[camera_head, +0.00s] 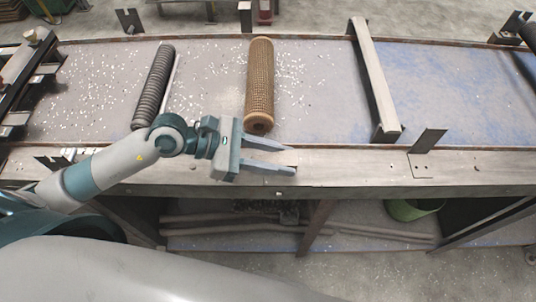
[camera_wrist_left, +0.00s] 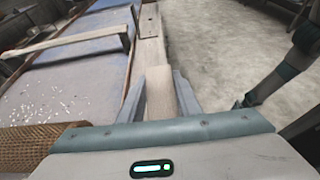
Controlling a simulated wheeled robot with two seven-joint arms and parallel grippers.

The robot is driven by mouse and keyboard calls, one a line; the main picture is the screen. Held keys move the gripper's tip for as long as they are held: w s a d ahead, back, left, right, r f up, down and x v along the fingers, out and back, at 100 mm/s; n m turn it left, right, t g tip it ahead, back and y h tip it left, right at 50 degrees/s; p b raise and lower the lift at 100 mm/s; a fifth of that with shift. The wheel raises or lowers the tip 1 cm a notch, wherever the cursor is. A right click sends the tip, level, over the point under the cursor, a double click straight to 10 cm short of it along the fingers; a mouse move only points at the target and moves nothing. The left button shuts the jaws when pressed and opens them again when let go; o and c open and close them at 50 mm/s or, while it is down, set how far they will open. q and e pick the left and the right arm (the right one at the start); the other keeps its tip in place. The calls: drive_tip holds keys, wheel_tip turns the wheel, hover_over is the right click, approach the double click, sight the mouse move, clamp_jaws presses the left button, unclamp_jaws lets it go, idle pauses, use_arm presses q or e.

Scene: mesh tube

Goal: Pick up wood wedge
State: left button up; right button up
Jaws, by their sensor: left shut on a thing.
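My left gripper (camera_head: 287,160) is over the near wooden rail of the table in the head view, with its two fingers pointing right. In the left wrist view my left gripper (camera_wrist_left: 187,88) is shut on the wood wedge (camera_wrist_left: 160,95), a pale wooden piece between the fingers. The wedge lies in line with the rail behind it, and I cannot tell whether it touches the rail. In the head view the wedge is hard to tell from the rail between the fingers. My right gripper cannot be made out in either view.
A tan mesh tube (camera_head: 260,80) lies on the table beyond my left gripper. A dark ribbed roller (camera_head: 153,88) lies left of it. A wooden crossbar (camera_head: 373,78) spans the table on the right. A metal bracket (camera_head: 427,145) stands at the near rail.

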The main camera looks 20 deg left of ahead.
use_arm(q)
drive_tip(key=s+d+r, duration=0.3)
drive_tip(key=d+r, duration=0.1)
drive_tip(key=d, duration=0.1)
drive_tip(key=shift+s+d+p, duration=0.25)
drive_tip(key=shift+d+p, duration=0.1)
drive_tip(key=shift+d, duration=0.05)
